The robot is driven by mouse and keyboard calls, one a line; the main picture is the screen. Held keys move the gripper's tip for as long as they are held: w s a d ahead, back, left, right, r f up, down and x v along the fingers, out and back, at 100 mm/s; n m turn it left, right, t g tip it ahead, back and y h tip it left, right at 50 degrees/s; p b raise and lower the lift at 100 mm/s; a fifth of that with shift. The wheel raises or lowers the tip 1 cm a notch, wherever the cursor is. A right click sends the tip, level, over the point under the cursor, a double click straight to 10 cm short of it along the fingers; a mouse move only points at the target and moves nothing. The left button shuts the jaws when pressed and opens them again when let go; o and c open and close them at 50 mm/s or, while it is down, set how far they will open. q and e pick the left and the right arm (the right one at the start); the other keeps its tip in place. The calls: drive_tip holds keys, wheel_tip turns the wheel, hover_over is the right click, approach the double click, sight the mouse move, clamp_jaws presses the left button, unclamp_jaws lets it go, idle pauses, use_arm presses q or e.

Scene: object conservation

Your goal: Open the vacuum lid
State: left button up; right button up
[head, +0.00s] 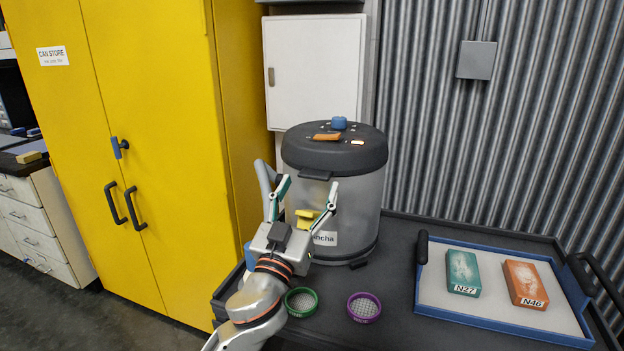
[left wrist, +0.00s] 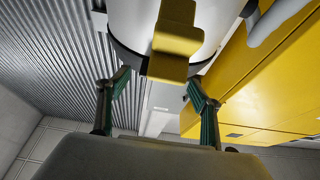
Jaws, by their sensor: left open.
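The vacuum chamber (head: 355,205) is a clear-grey upright cylinder on the dark cart top. Its dark round lid (head: 360,156) sits shut on top, with a blue knob (head: 339,123) and an orange lever (head: 326,137). A yellow latch or handle (head: 304,213) is on the front of the body, partly hidden by my gripper. In the left wrist view the yellow part (left wrist: 172,40) is large and lies between and beyond the fingers. My left gripper (head: 309,186) is open and empty in front of the chamber, fingers either side of the yellow part. My right gripper is out of view.
Green (head: 301,301) and purple (head: 364,307) ring sieves lie near the cart's front. A blue-rimmed tray (head: 430,290) at right holds a teal box (head: 462,273) and an orange box (head: 525,284). A yellow cabinet (head: 150,120) stands at left, a corrugated wall behind.

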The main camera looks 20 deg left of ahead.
use_arm(q)
drive_tip(key=shift+x, duration=1.35)
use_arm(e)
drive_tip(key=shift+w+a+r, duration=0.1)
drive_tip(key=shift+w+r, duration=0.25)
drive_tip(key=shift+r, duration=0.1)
